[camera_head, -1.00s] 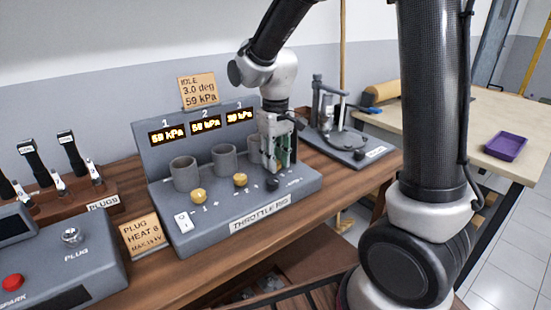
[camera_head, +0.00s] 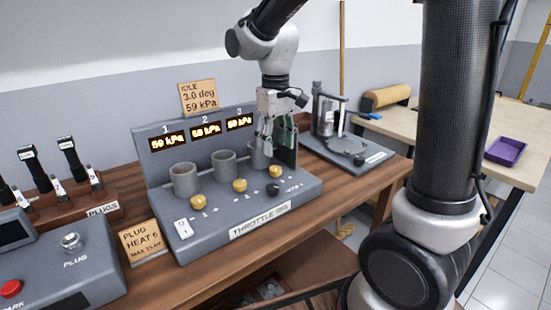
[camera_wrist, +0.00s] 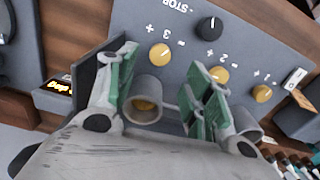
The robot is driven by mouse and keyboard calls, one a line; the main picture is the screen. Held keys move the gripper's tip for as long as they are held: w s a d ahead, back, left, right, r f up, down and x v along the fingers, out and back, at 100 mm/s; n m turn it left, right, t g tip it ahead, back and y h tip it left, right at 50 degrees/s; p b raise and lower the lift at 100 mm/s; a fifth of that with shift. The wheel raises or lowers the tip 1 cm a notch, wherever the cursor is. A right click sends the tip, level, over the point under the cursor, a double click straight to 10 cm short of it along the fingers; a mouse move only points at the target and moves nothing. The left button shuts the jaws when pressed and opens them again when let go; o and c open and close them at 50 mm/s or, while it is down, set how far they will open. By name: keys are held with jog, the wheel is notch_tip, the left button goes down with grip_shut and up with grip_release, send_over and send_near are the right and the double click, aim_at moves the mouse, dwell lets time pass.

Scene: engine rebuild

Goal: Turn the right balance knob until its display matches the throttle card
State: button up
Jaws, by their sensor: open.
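The grey throttle rig (camera_head: 275,222) stands on the wooden bench. Its right balance knob, yellow and marked 3 (camera_head: 274,171), also shows uncovered in the wrist view (camera_wrist: 160,54). Display 3 (camera_head: 240,123) appears to read 59 kPa, like displays 1 (camera_head: 168,142) and 2 (camera_head: 206,130). The throttle card (camera_head: 199,97) above reads IDLE, 3.0 deg, 59 kPa. My gripper (camera_head: 276,146) is open and empty, raised behind and above knob 3, apart from it. It partly hides the third grey cylinder (camera_head: 256,158), which lies between the fingers in the wrist view.
Yellow knobs 1 (camera_head: 197,201) and 2 (camera_head: 239,185) and a black stop knob (camera_head: 271,189) are close by. A press-like stand (camera_head: 347,147) is at the right. A plug box (camera_head: 75,265) and plug rack (camera_head: 105,192) are left. The rig's front surface is clear.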

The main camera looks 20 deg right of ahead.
notch_tip(320, 180, up, 5)
jog(key=shift+r, duration=0.1)
jog(key=shift+w, duration=0.1)
dwell(0.4)
jog(key=s+d+m+t, duration=0.2)
jog(key=s+d, duration=0.5)
jog(key=s, duration=0.2)
jog(key=s+d+r+m+t, duration=0.1)
jog(key=s+d+m+t, duration=0.1)
jog(key=s+d, duration=0.5)
jog(key=s, duration=0.3)
jog(key=shift+s+d, duration=0.25)
jog(key=shift+d, duration=0.1)
dwell(0.8)
